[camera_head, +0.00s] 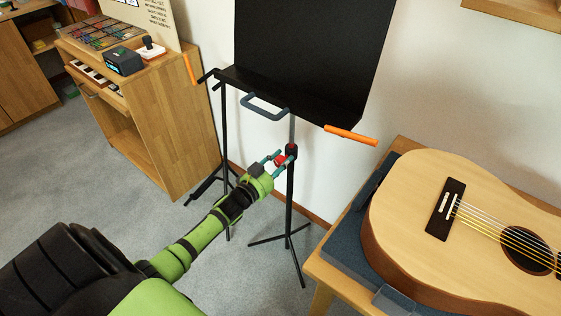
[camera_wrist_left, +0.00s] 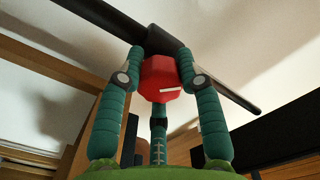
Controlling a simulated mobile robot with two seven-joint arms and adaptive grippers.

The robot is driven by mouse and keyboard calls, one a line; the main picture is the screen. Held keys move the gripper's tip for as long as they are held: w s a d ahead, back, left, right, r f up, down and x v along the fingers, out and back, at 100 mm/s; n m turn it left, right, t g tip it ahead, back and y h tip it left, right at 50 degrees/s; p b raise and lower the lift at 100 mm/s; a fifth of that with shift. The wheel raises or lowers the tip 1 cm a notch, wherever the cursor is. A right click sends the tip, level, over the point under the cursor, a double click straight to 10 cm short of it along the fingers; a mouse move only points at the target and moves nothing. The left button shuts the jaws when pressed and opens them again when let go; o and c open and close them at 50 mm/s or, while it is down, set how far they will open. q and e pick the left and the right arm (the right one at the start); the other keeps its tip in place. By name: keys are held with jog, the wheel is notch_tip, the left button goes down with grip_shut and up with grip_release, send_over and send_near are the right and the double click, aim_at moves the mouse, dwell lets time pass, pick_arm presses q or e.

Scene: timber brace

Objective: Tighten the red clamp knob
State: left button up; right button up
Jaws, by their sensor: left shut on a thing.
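A red clamp knob (camera_head: 280,159) sits on the upright pole of a black music stand (camera_head: 312,55), just below its desk. My left gripper (camera_head: 277,158) reaches it from the lower left and is shut on it. In the left wrist view the red knob (camera_wrist_left: 161,78) is between the green fingers (camera_wrist_left: 160,75), with a short white mark on its face. The stand's dark pole runs behind the knob there. The fingers partly hide the knob in the head view. My right gripper is not in view.
An acoustic guitar (camera_head: 470,225) lies on a padded wooden bench at the right. A wooden cabinet (camera_head: 165,120) stands at the left. The stand has orange-tipped bars (camera_head: 350,135), a grey handle (camera_head: 263,107) and legs spread on the carpet (camera_head: 230,275).

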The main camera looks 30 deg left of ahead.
pick_arm(q)
jog(key=shift+w+r+m, duration=0.2)
jog(key=shift+r+m, duration=0.25)
jog(key=shift+m, duration=1.45)
jog(key=m+b, duration=0.1)
jog(key=m, duration=0.2)
jog(key=shift+d+f, duration=0.15)
jog(key=shift+m, duration=0.5)
jog(key=shift+d+m+b, duration=0.1)
jog(key=shift+m+b, duration=0.2)
jog(key=shift+m, duration=0.4)
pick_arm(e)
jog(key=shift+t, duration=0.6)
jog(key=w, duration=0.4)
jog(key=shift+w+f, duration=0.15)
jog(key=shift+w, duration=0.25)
pick_arm(q)
jog(key=shift+s+d+f+m, duration=0.1)
jog(key=shift+f+m, duration=0.05)
jog(key=shift+m, duration=0.15)
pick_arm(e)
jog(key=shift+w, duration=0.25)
